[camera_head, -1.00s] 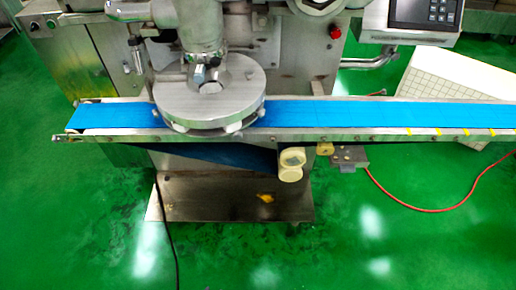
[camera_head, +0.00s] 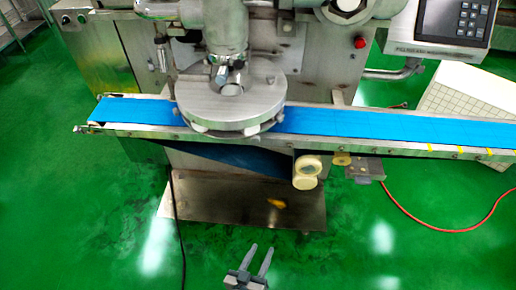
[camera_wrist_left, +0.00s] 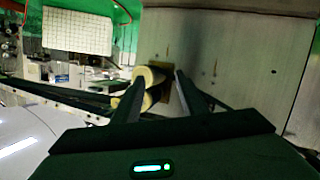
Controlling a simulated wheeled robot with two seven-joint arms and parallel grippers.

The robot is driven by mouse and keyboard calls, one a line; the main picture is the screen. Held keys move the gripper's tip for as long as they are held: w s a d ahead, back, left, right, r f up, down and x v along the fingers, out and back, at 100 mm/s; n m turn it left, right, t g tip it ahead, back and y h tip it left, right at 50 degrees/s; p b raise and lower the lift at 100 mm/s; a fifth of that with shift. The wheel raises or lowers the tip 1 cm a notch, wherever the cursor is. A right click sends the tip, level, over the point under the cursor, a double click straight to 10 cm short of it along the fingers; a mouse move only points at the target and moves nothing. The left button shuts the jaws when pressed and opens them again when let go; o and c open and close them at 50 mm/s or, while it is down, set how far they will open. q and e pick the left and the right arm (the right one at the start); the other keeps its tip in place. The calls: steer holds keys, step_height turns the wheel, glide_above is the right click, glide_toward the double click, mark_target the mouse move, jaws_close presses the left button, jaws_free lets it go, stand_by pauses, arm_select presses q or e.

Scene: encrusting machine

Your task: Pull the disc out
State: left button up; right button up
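The round grey metal disc (camera_head: 205,108) sits level on the encrusting machine, over the blue conveyor belt (camera_head: 385,124) and under the vertical metal spout (camera_head: 226,30). Several pale knobs show along its lower edge. My left gripper (camera_head: 262,247) is at the bottom of the head view, below and in front of the conveyor, well apart from the disc. Its two fingers are spread with nothing held between them. In the left wrist view, the open fingers (camera_wrist_left: 159,79) show as dark bars. I cannot make out the disc there. My right gripper is not in view.
Cream rollers (camera_head: 307,171) hang under the conveyor; they also show behind the fingers in the left wrist view (camera_wrist_left: 152,76). A metal base plate (camera_head: 240,205) lies on the green floor. A white gridded box (camera_head: 465,92) stands right. A red hose (camera_head: 430,228) crosses the floor.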

arm_select(q)
steer(key=w+d+r+n+t+y, duration=0.1)
steer(key=r+n+y, duration=0.4)
steer(key=r, duration=0.9)
steer(key=w+d+r+n+t+y, duration=0.1)
steer(key=r+n+t+y, duration=0.3)
steer(key=r+n, duration=0.6)
step_height(320, 180, up, 5)
steer(key=shift+w+d+f+y, duration=0.2)
steer(key=shift+w+d+y, duration=0.25)
steer(key=shift+y, duration=0.75)
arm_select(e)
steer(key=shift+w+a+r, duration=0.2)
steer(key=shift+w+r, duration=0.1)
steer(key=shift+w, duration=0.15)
arm_select(q)
steer(key=shift+w, duration=0.1)
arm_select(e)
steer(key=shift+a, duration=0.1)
